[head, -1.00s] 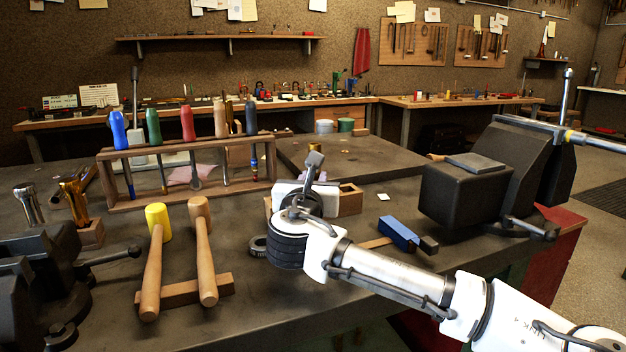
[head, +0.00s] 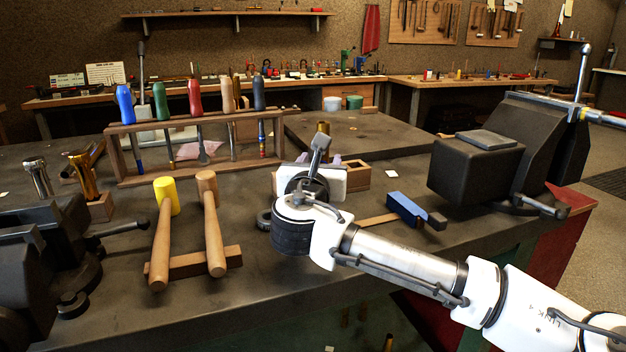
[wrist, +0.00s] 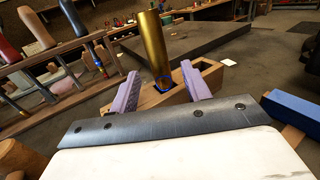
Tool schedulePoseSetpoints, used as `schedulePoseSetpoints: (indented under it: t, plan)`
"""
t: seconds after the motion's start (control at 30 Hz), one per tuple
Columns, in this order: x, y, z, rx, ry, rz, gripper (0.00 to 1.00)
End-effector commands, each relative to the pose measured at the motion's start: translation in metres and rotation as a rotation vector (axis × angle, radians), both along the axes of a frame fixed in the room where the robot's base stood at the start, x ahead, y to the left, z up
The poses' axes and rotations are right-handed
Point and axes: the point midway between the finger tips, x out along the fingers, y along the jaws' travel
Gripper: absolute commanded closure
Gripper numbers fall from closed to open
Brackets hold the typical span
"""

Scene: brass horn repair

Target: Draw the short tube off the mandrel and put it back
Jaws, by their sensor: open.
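The short brass tube (wrist: 153,50) stands nearly upright, slightly tilted in the wrist view, at a light wooden block (wrist: 208,77) with square openings. A blue ring shows at the tube's foot; no mandrel can be made out separately inside or under it. My gripper (wrist: 160,72) is open, with its two purple fingers apart, one on each side of the tube's lower part. I see no finger touching it. In the head view the tube's top (head: 323,128) shows behind my wrist, and the block (head: 357,176) is partly hidden.
A rack of colourful-handled tools (head: 190,125) stands at the left, with two mallets (head: 160,230) in front. A blue bar (head: 405,206) lies right of my wrist. A large dark vise (head: 475,170) stands further right. A dark ring (head: 264,220) lies close left of my gripper.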

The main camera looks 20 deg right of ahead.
Motion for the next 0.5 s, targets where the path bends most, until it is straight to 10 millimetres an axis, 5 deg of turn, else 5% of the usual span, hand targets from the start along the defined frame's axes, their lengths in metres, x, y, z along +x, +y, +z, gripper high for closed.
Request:
schedulePoseSetpoints:
  t: [0.5]
  plan:
    - [-0.093,0.050,-0.001,0.000,-0.001,0.001,0.53]
